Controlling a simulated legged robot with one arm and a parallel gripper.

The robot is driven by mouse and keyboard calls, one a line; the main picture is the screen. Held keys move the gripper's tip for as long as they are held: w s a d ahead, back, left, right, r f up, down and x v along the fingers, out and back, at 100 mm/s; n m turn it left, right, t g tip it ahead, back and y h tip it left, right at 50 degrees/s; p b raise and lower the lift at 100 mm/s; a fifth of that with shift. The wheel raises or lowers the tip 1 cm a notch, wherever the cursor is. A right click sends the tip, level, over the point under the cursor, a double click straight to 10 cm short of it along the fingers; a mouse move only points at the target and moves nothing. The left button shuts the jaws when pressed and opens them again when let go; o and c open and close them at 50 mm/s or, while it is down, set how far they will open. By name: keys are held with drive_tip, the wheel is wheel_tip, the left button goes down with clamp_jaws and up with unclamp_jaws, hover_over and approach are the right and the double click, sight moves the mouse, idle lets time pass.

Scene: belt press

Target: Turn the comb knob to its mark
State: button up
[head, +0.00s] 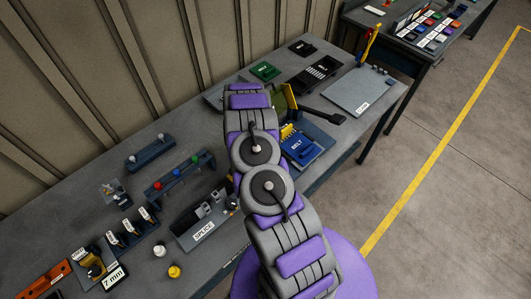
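I cannot pick out the comb knob or its mark for certain in the head view. A blue press unit labelled BELT (304,149) sits on the bench right of my arm. A yellow toothed part (289,132) shows at its left edge, and a yellow plate (283,103) stands behind it. A black lever or handle (335,117) sticks out to the right. My purple and grey arm rises from the bottom and covers the unit's left side. My gripper's fingers do not show, so whether they hold anything is hidden.
The grey bench (90,185) runs along a ribbed wall. A SPLICE box (203,231), a rack with coloured knobs (180,173) and a 7 mm sign (115,278) stand left. A CLAM plate (361,91) and dark trays (317,71) lie beyond. Floor right is clear.

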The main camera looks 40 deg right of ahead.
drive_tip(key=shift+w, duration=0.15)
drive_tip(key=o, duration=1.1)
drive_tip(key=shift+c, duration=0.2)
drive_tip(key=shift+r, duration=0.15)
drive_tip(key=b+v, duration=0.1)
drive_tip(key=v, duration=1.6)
